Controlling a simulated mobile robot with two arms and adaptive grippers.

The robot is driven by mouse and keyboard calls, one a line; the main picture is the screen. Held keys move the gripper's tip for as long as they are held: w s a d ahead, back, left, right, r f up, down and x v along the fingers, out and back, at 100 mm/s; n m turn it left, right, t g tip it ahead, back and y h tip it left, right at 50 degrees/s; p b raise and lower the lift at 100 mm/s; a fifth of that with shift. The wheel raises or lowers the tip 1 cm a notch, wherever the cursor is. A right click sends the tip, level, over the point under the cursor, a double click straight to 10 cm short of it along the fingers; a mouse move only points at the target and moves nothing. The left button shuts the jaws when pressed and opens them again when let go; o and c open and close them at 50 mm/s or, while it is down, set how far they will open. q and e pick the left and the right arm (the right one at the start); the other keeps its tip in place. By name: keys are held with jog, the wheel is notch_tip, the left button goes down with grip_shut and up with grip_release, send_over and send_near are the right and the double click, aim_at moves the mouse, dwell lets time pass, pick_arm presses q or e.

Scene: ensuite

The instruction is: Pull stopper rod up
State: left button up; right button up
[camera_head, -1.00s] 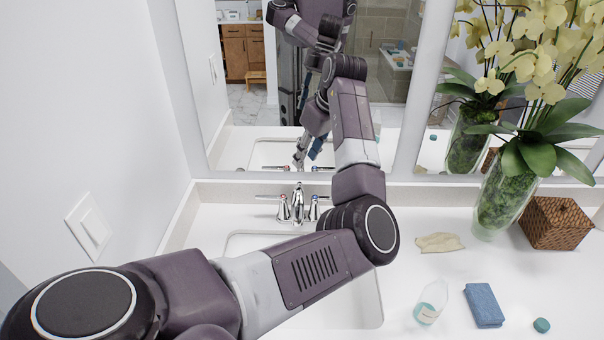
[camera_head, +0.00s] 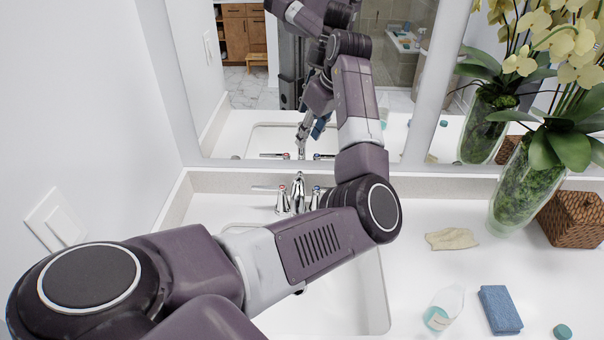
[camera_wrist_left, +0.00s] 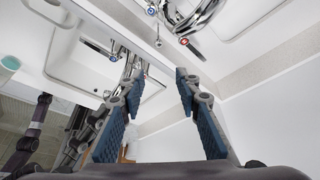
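The chrome faucet (camera_head: 298,190) stands at the back of the white sink (camera_head: 375,300), with a handle on each side. In the left wrist view the faucet (camera_wrist_left: 178,14) is at the top, with red and blue marked handles. A thin rod with a small knob, apparently the stopper rod (camera_wrist_left: 158,42), shows beside it. It lies ahead of the gap between my left fingertips and apart from them. My left gripper (camera_wrist_left: 160,76) is open and empty, its blue-padded fingers spread. My forearm hides it in the head view; only its reflection shows in the mirror. My right gripper is not seen.
The mirror (camera_head: 250,110) stands close behind the faucet. A wall is at left. On the counter at right are a bottle (camera_head: 443,308), a blue sponge (camera_head: 500,310), a beige cloth (camera_head: 452,239), a plant vase (camera_head: 518,195) and a wicker basket (camera_head: 574,218).

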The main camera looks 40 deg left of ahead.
pick_arm(q)
jog(key=b, duration=0.5)
send_near(300, 173)
jog(key=p+x, duration=0.1)
jog(key=x, duration=0.7)
jog(key=shift+r+p, duration=0.1)
jog(key=shift+p, duration=0.25)
jog(key=shift+w+a+f, duration=0.1)
jog(key=shift+f, duration=0.1)
jog(key=shift+c, duration=0.4)
grip_shut()
